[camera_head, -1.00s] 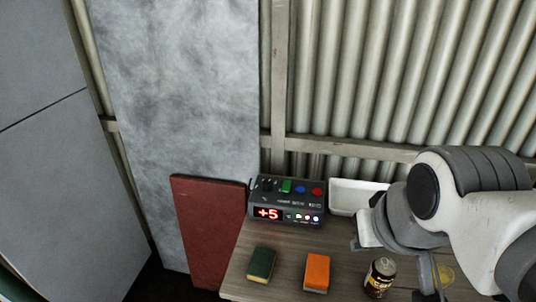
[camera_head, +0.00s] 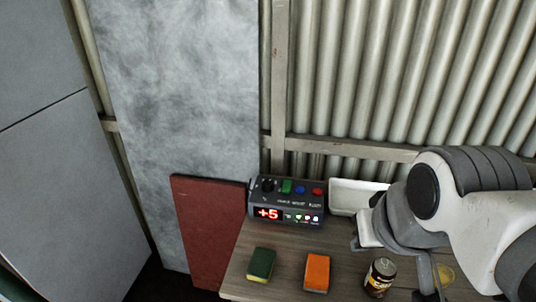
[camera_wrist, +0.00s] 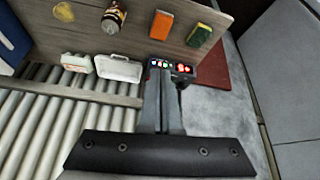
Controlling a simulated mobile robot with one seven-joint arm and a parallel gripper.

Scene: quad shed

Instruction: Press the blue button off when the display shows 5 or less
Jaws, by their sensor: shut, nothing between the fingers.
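A dark control box (camera_head: 290,228) stands at the back left of the wooden table. Its red display (camera_head: 268,213) reads +5. A blue button (camera_head: 301,190) sits on its top between a green button (camera_head: 286,186) and a red button (camera_head: 317,191). In the wrist view my gripper (camera_wrist: 163,76) is shut and empty, its fingers overlapping the control box and hiding its buttoned top. The lit display (camera_wrist: 183,68) shows just right of the fingertips. No contact with the blue button can be seen. In the head view my arm is right of the box.
A white tray (camera_head: 350,197) stands right of the box. A green sponge (camera_head: 262,265), an orange sponge (camera_head: 317,272) and a brown can (camera_head: 380,276) are in front. A dark red panel (camera_head: 208,232) stands beside the table's left edge; a corrugated wall (camera_head: 400,75) rises behind.

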